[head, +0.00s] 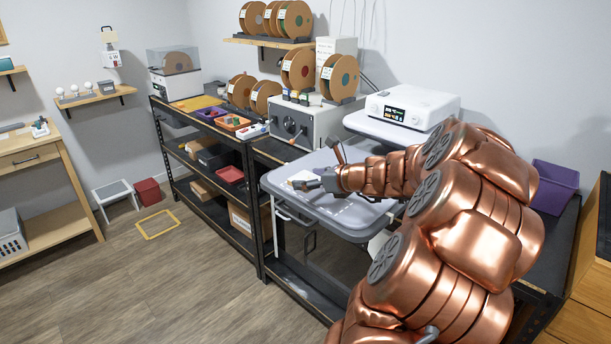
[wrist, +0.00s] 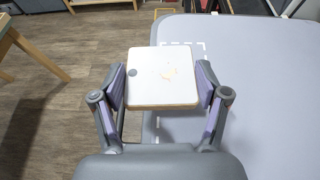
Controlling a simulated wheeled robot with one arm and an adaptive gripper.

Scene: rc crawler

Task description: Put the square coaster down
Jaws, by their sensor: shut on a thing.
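The square coaster (wrist: 161,77) is white with a thin brown edge, a grey round spot and a small tan mark. My gripper (wrist: 161,88) is shut on it, with a finger at its left and right sides in the wrist view. The coaster also shows in the head view (head: 303,178) at the tip of my gripper (head: 310,184). It is over the left edge of a grey tray-like surface (head: 350,222), which fills the right of the wrist view (wrist: 260,90). A dashed white outline (wrist: 204,46) on this surface is partly hidden by the coaster. I cannot tell whether the coaster touches the surface.
A white machine (head: 412,107) stands behind the grey surface, and a grey box-shaped machine (head: 300,122) stands at its back left. A purple bin (head: 554,186) is at the right. Open floor (head: 150,270) lies to the left.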

